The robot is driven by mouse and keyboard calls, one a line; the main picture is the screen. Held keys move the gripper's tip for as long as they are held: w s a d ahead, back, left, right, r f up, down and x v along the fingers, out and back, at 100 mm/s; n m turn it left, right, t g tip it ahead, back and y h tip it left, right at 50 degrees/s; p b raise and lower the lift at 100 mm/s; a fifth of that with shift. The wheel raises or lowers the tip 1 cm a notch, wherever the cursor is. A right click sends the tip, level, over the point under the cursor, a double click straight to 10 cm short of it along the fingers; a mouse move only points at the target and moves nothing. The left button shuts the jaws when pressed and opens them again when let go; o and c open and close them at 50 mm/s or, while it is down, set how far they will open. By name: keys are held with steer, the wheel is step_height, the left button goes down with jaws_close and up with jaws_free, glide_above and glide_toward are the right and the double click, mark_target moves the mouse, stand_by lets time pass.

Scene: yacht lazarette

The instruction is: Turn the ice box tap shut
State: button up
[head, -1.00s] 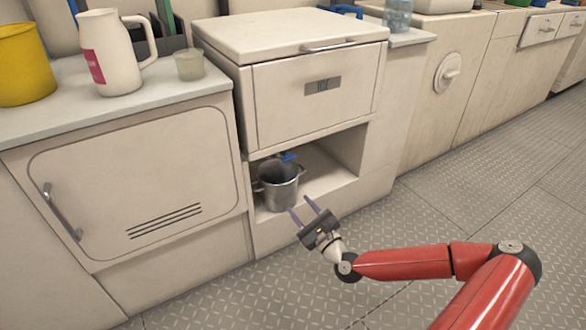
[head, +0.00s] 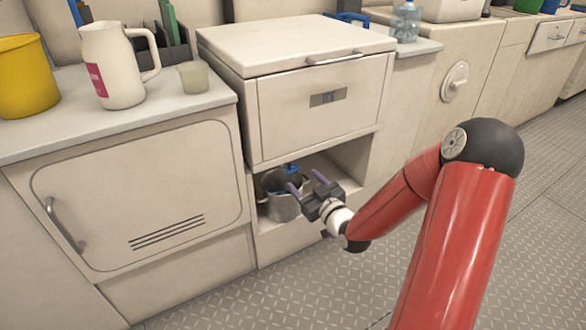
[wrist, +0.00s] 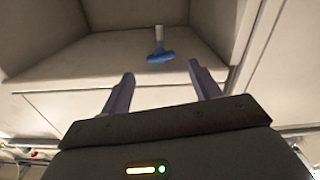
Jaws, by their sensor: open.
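The ice box (head: 318,98) is a cream cabinet with a lid and an open niche below. Its tap (head: 291,168) has a blue handle and sits under the box at the top of the niche. In the wrist view the blue tap handle (wrist: 160,57) lies crosswise on a pale stem, just beyond and between my fingertips. My gripper (head: 306,183) is open and empty at the mouth of the niche, its purple fingers pointing in. The gripper also shows in the wrist view (wrist: 161,72), apart from the tap.
A steel pot (head: 284,208) stands in the niche below the tap, partly hidden by my gripper, with something bluish inside. The niche's side walls are close. A locker door (head: 140,195) is at left; the metal floor (head: 250,300) in front is clear.

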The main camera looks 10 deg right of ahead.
mark_target(293, 168)
steer(key=x, duration=0.7)
steer(key=shift+a+f, duration=0.1)
steer(key=shift+c, duration=0.3)
